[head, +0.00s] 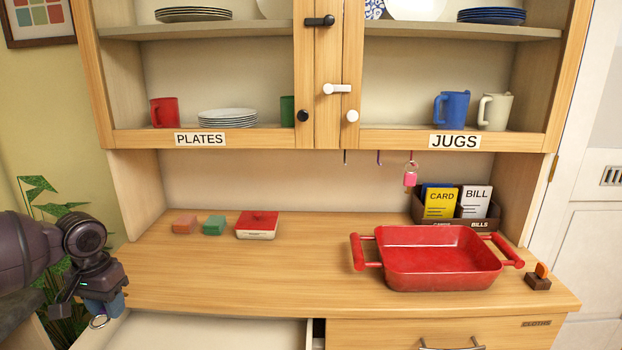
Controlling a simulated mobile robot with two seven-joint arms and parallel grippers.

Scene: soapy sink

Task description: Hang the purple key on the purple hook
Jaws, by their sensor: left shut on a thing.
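My left gripper (100,304) is at the lower left, over the counter's left front edge and the open drawer. It is shut on a key, of which a metal ring (98,322) shows below the fingers. The rest of the key is mostly hidden and its colour is hard to tell. The purple hook (378,157) is under the cabinet, in the middle of a row of three, and is empty. It is far to the right of and above my left gripper. My right gripper is not in view.
A pink key (410,177) hangs on the red hook, right of the purple one. A dark hook (345,157) is empty on the left. A red basin (440,262) and a card box (484,223) stand below right. The counter's middle is clear. A drawer (200,332) is open.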

